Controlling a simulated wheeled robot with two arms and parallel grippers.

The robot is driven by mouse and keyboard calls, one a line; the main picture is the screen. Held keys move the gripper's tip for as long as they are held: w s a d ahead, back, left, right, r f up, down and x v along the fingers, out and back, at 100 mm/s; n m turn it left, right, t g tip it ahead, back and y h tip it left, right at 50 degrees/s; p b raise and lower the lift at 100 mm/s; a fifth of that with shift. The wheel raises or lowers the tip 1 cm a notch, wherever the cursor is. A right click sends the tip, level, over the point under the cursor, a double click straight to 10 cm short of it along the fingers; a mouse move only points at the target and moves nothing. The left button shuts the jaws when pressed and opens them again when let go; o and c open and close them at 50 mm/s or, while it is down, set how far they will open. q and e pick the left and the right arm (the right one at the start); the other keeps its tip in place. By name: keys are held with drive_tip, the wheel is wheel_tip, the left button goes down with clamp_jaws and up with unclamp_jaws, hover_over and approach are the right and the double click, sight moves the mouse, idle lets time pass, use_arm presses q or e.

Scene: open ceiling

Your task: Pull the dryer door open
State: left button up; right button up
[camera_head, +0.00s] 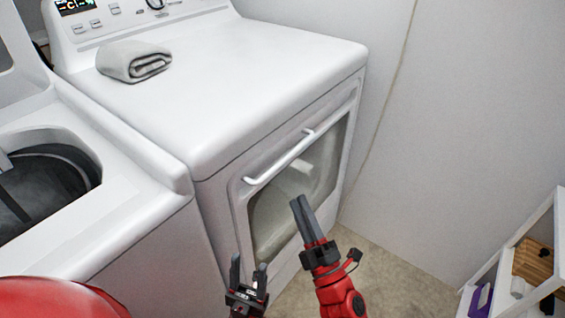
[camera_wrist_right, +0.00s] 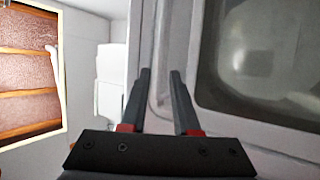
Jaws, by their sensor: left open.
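The white dryer stands in the middle of the head view, with its door (camera_head: 243,215) shut flush in the front face. The door has a dark window (camera_head: 270,215) and a slanting white bar handle (camera_head: 280,160) along its top. My right gripper (camera_head: 299,201) is in front of the door, below the handle in the picture and apart from it. In the right wrist view its two fingers (camera_wrist_right: 160,75) stand apart with nothing gripped, and the door window (camera_wrist_right: 275,60) is to their right. My left gripper (camera_head: 248,272) is open and empty, low in front of the dryer.
An open-topped washer (camera_head: 150,215) stands left of the dryer. A folded grey towel (camera_head: 135,60) lies on the dryer top. A white shelf (camera_head: 507,255) with small items is at the lower right. The floor (camera_head: 385,280) between dryer and shelf is clear.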

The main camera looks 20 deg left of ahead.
sight(281, 160)
drive_tip(key=x, duration=1.1)
drive_tip(key=shift+w+a, duration=0.15)
drive_tip(key=shift+w, duration=0.05)
clamp_jaws()
idle(0.9)
